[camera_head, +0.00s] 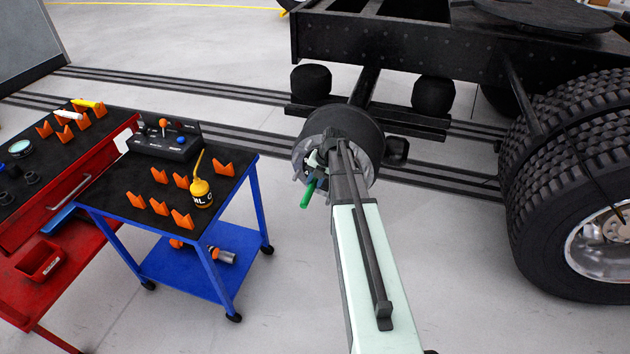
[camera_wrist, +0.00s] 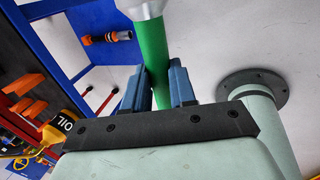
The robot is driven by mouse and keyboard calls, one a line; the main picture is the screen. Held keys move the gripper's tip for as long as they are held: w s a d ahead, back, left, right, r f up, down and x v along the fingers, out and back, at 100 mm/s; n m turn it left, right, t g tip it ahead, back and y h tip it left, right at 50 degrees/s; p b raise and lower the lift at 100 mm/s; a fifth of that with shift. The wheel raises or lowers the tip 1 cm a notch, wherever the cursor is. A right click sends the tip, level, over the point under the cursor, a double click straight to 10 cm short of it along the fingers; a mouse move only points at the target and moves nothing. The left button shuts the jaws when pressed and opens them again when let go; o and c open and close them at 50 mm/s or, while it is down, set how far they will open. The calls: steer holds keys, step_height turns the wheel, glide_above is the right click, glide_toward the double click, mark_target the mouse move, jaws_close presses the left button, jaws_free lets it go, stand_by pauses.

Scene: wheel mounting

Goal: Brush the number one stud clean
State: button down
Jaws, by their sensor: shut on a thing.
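My gripper (camera_wrist: 160,88) is shut on a green-handled tool, which I take to be the brush (camera_wrist: 153,52). The handle runs between the two blue fingers, with a pale metallic collar at the top of the wrist view. No bristles can be made out. In the head view the green handle (camera_head: 307,192) sticks out down and left in front of the dark wheel hub (camera_head: 365,124). My gripper is close to the hub face, and my arm covers much of it. The number one stud cannot be told apart; whether the brush touches any stud is hidden.
A blue cart (camera_head: 240,200) with orange holders and a yellow oil can (camera_head: 202,194) stands left of the hub. A red tool bench (camera_head: 20,252) is further left. The truck frame (camera_head: 400,50) is behind; a large tyre (camera_head: 560,200) is at right. Floor between is clear.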

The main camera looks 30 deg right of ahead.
steer(key=shift+w+d, duration=4.35)
stand_by(1.4)
steer(key=shift+s+a, duration=1.3)
steer(key=shift+w+d, duration=0.1)
steer(key=shift+w, duration=0.05)
steer(key=shift+w+d, duration=1.25)
steer(key=shift+d, duration=0.05)
